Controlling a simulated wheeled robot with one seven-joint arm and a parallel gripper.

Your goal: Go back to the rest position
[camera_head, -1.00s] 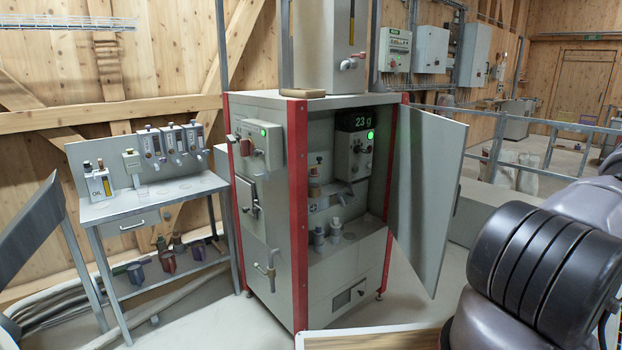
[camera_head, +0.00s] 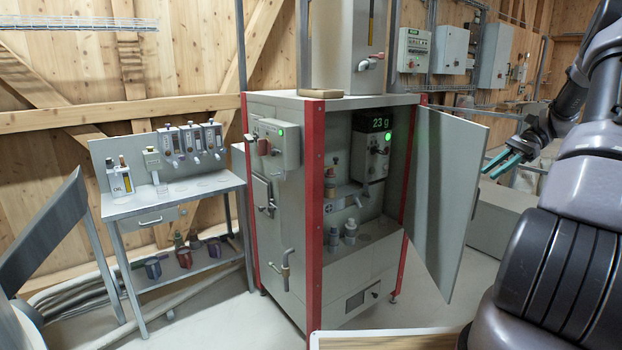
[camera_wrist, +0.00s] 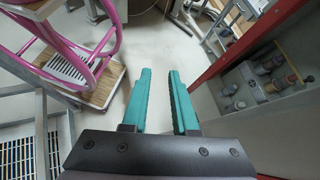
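My gripper (camera_head: 508,162) is at the right of the head view, in front of and beyond the edge of the open cabinet door. Its teal fingers also show in the wrist view (camera_wrist: 161,100). They are apart with only floor visible between them, so it is open and empty. My arm is folded up at the right side of the head view.
The feed mixer cabinet (camera_head: 282,250) stands in the middle with its door (camera_head: 450,200) swung open. Bottles (camera_head: 350,230) stand inside. A workbench (camera_head: 150,205) is at the left. The wrist view shows a pink tubular frame (camera_wrist: 60,40) and clear floor (camera_wrist: 150,50).

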